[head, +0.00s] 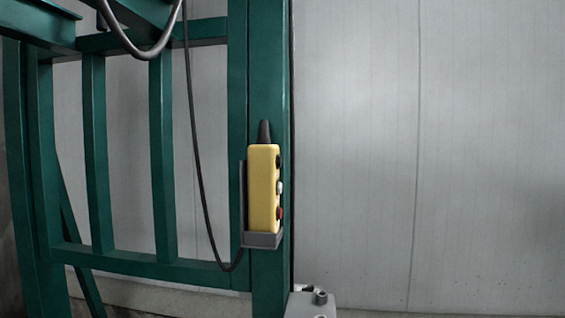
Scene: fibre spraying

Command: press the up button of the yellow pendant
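The yellow pendant (262,190) sits upright in a dark grey holder (262,240) on a green steel post, near the middle of the head view. I see it mostly from its side. Its buttons stick out along the right edge: a black one (279,162) at the top, a white one (280,188) in the middle and a red one (280,214) at the bottom. The button face is seen edge-on, so no markings can be read. My gripper is not in view.
The green frame (160,160) with posts and rails fills the left side. A dark cable (192,130) hangs left of the pendant. A grey metal part (310,303) stands low beside the post. The space before the pale wall (460,150) at right looks clear.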

